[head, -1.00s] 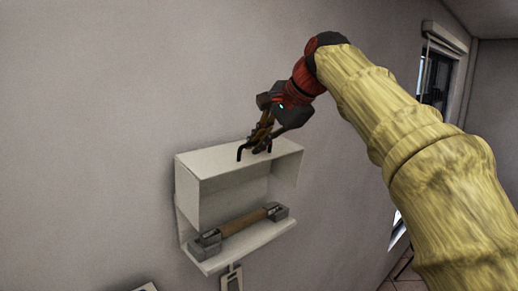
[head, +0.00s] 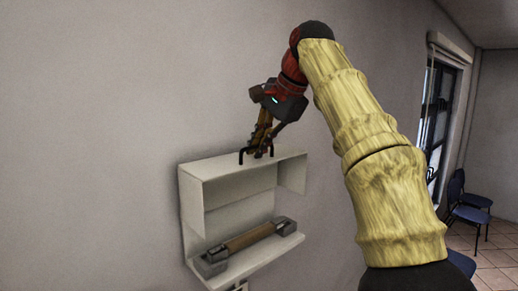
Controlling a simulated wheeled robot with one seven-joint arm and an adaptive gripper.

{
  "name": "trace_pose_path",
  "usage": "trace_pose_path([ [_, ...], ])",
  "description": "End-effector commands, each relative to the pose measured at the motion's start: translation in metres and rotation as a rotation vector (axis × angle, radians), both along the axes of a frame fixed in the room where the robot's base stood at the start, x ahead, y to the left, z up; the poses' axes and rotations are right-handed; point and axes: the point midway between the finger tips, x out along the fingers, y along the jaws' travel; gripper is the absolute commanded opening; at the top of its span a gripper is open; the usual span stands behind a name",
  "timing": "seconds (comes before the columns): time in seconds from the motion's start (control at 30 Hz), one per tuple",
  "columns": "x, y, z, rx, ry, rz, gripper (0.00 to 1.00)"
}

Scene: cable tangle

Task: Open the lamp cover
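The white lamp cover (head: 237,187) is a box-like hood on the wall, raised so that its lower side stands open. A dark handle (head: 241,157) sits on its top. My gripper (head: 261,151) is at this handle, fingers pointing down around its middle. The fingers look close together, but the bar between them is hidden, so the grip cannot be made out clearly. Below the cover, the lamp tube (head: 249,238), brownish with grey end holders, lies on the white base (head: 262,260).
A plain wall (head: 90,140) surrounds the lamp. A window (head: 436,125) is at the right, with blue chairs (head: 467,203) on a tiled floor (head: 490,255) below it. The space between lamp and window is free apart from my arm.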

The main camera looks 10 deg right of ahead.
Motion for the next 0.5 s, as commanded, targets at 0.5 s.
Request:
trace_pose_path([
  [0.5,-0.0007,-0.0002,0.0012,0.0,-0.002,0.0,0.11],
])
